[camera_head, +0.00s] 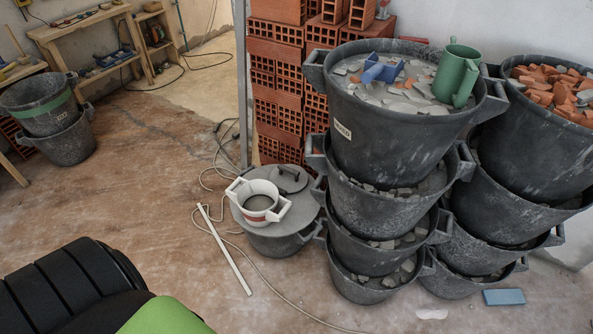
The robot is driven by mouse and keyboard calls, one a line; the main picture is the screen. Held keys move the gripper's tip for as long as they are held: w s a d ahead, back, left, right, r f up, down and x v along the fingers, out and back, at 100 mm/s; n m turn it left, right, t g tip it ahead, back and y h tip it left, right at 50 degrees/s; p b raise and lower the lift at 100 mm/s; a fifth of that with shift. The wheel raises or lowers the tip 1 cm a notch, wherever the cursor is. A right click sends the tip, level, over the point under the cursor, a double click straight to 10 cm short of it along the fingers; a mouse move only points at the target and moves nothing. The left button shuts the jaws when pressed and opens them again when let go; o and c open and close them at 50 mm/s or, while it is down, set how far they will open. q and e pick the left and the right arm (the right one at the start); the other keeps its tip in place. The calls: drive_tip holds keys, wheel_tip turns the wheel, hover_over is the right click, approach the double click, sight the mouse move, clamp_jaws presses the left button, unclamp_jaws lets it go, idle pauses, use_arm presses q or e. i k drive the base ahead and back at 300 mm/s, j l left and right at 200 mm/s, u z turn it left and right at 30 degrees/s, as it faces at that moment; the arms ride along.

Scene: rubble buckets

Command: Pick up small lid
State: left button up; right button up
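A small dark grey round lid (287,183) with a raised grip on top lies behind and to the right of a small white bucket (257,203). The white bucket has two side handles and a red band, and it hides part of the lid's left edge. Both appear to rest on the wide grey cover of a low dark bucket (275,240) on the floor. Neither of my grippers shows in the head view.
Tall stacks of rubble buckets (385,140) stand close on the right, with a second stack (530,155) beyond. Red hollow bricks (280,90) are piled behind. A white bar (224,250) and loose cable lie on the floor. The floor (150,190) to the left is mostly clear.

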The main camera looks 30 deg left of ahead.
sight(292, 178)
drive_tip(key=i+l+u, duration=0.2)
drive_tip(key=i, duration=0.4)
drive_tip(key=i+u, duration=0.25)
drive_tip(key=i, duration=0.35)
